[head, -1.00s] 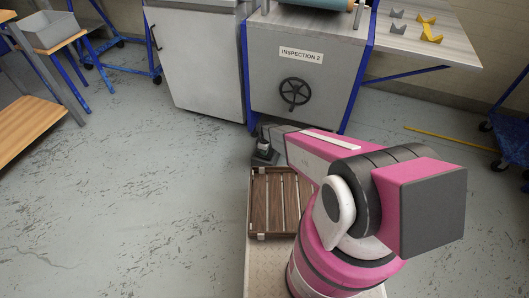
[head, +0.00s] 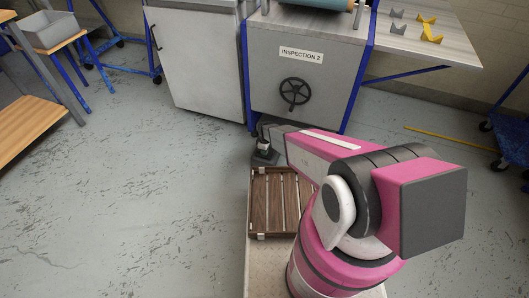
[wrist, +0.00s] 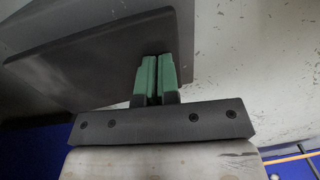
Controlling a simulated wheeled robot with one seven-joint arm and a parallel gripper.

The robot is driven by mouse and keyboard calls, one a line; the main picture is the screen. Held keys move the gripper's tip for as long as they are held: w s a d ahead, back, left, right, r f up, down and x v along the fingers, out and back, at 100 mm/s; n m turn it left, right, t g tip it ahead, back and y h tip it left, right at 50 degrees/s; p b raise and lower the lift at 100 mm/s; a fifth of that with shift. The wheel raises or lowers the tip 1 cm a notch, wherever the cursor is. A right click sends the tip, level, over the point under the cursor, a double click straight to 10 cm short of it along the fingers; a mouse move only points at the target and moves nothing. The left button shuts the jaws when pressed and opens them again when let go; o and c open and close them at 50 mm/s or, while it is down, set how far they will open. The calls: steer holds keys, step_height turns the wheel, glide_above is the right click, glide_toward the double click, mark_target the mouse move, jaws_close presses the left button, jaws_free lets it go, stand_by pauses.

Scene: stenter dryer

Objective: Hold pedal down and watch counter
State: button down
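The pedal (head: 264,159) is a dark grey plate on the floor at the foot of the machine marked INSPECTION 2 (head: 301,55). In the wrist view the dark plate (wrist: 95,70) fills the upper left. My gripper (wrist: 158,60) has green fingers drawn together, with nothing seen between them. The fingertips lie against or right over the plate's edge; whether they press on it I cannot tell. In the head view my wrist is above the pedal and hides part of it. No counter reading can be made out.
A black handwheel (head: 294,92) sits on the machine's front. A grey cabinet (head: 195,60) stands to its left. A side table (head: 440,35) with yellow and grey pieces is at right. A slatted wooden tray (head: 279,232) lies on my base. The floor at left is clear.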

steer(key=shift+a+f, duration=0.1)
steer(key=shift+f, duration=0.35)
step_height(320, 180, up, 15)
steer(key=s, duration=0.1)
steer(key=shift+s+a, duration=0.15)
stand_by(0.6)
steer(key=s+d+r+m, duration=0.4)
steer(key=s+d+r, duration=0.1)
steer(key=r, duration=0.4)
steer(key=s+d+r+m, duration=0.5)
steer(key=d+r, duration=0.3)
steer(key=r, duration=0.1)
steer(key=s+d+r+m, duration=0.5)
steer(key=d+r, duration=0.2)
steer(key=r, duration=0.3)
steer(key=shift+s+d+t, duration=0.15)
steer(key=shift+s+t, duration=0.05)
steer(key=shift+t, duration=0.2)
